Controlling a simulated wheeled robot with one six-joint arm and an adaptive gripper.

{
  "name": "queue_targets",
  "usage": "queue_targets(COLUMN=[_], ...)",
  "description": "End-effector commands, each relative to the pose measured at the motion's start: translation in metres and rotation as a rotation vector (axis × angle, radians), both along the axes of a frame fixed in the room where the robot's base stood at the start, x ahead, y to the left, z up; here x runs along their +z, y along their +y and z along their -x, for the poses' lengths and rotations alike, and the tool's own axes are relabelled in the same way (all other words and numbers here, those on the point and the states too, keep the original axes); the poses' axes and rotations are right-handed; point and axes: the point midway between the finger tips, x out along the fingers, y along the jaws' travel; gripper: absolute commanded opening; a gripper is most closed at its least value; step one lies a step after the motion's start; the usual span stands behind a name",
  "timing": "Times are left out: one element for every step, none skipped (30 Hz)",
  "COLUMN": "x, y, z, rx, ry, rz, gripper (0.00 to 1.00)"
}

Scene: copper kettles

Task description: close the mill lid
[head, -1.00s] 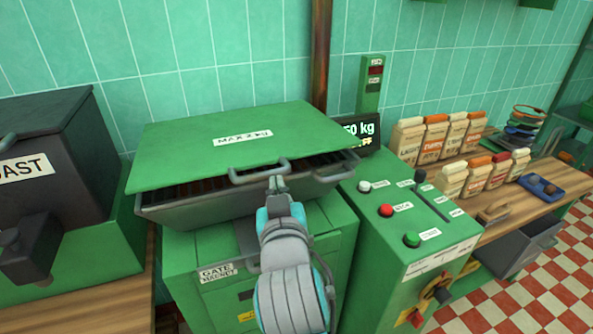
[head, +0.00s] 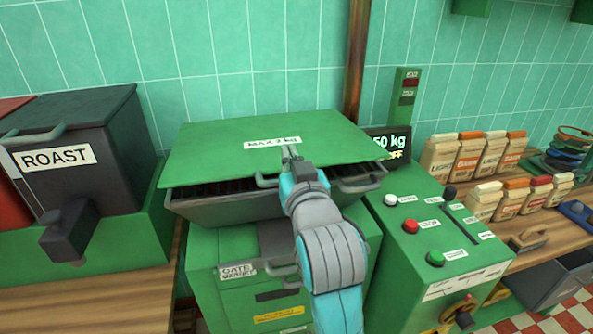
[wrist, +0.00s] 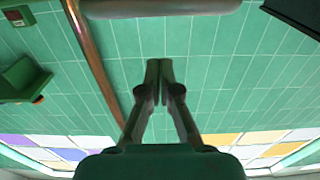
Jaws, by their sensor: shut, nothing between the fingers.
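The mill's green lid (head: 230,145), with a "MAX 2 kg" label, lies tilted over the grey hopper (head: 225,208). Its front edge is slightly raised, and a dark gap with the grate shows under it. The lid's grey handle (head: 262,181) is at the front edge, partly hidden by my arm. My gripper (head: 290,152) is shut and empty, and appears in front of or above the lid near the label; contact cannot be told. In the wrist view my shut fingers (wrist: 160,68) point toward the green tiled wall, and a grey bar crosses the top edge.
A green control panel (head: 435,225) with white, red and green buttons stands right of the mill. Several coffee bags (head: 470,155) are on the wooden counter at the right. A pipe runs up the wall behind.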

Motion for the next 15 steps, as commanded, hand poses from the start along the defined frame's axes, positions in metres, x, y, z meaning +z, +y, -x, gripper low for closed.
queue_targets(x=[0.001,0.001,-0.004,-0.008,-0.012,-0.016,-0.019,-0.022,-0.025,-0.027,-0.03,-0.032,-0.034,-0.035,-0.036], y=[0.002,0.003,0.003,0.002,0.002,0.002,0.002,0.001,0.001,0.001,0.001,0.0,0.0,0.0,0.0], z=[-0.008,-0.012,-0.012,-0.01,-0.009,-0.007,-0.006,-0.005,-0.004,-0.004,-0.003,-0.002,-0.001,-0.001,-0.001], rx=[-0.001,-0.001,0.0,0.0,0.0,-0.001,-0.001,-0.001,-0.001,-0.001,-0.001,-0.001,-0.001,-0.001,-0.001], ry=[0.0,0.0,0.002,0.003,0.003,0.002,0.002,0.003,0.003,0.002,0.001,0.001,0.001,0.001,0.001], rz=[0.0,0.0,0.001,0.001,0.001,0.001,0.001,0.002,0.002,0.001,0.001,0.001,0.0,0.0,0.0], gripper=[0.0,0.0,0.0,0.0,0.0,0.0,0.0,0.0,0.0,0.0,0.0,0.0,0.0,0.0,0.0])
